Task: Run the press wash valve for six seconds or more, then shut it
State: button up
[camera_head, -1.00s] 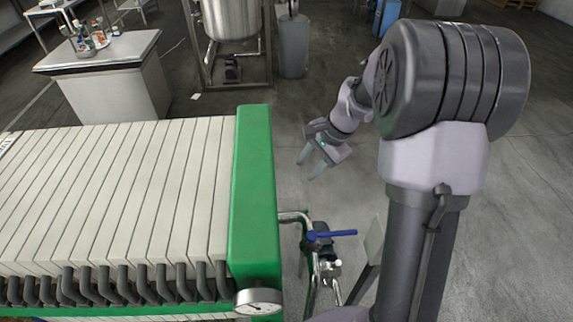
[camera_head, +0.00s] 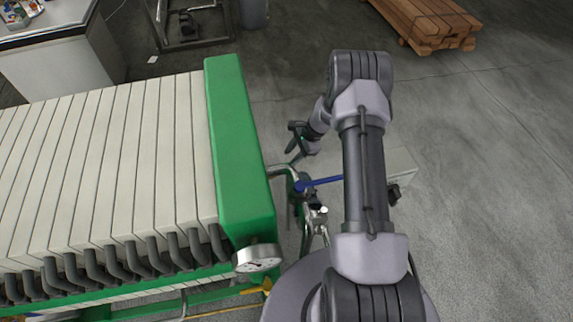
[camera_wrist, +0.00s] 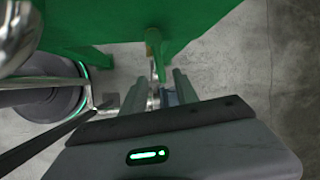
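A valve with a blue lever (camera_head: 320,182) sits on the chrome pipework (camera_head: 292,172) beside the green end frame (camera_head: 238,140) of the filter press. The lever points right, and its far end meets the edge of my arm in the picture. No label is readable, so I cannot tell whether it is the wash valve. My gripper (camera_head: 294,152) is just beyond the lever, higher in the picture and seemingly apart from it. In the wrist view my gripper (camera_wrist: 163,80) has its two fingers spread, with nothing clearly held between them. A small bluish part shows near the right finger.
A round gauge (camera_head: 257,258) and a yellow handle (camera_head: 262,287) are at the press's near corner. Timber (camera_head: 425,22) lies at the back. The floor on the right is clear.

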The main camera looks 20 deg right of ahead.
jog(key=b+x, duration=0.1)
jog(key=x, duration=0.3)
jog(key=shift+w+a+f, duration=0.15)
jog(key=shift+a+f, duration=0.05)
jog(key=shift+f, duration=0.15)
grip_shut()
dwell(1.1)
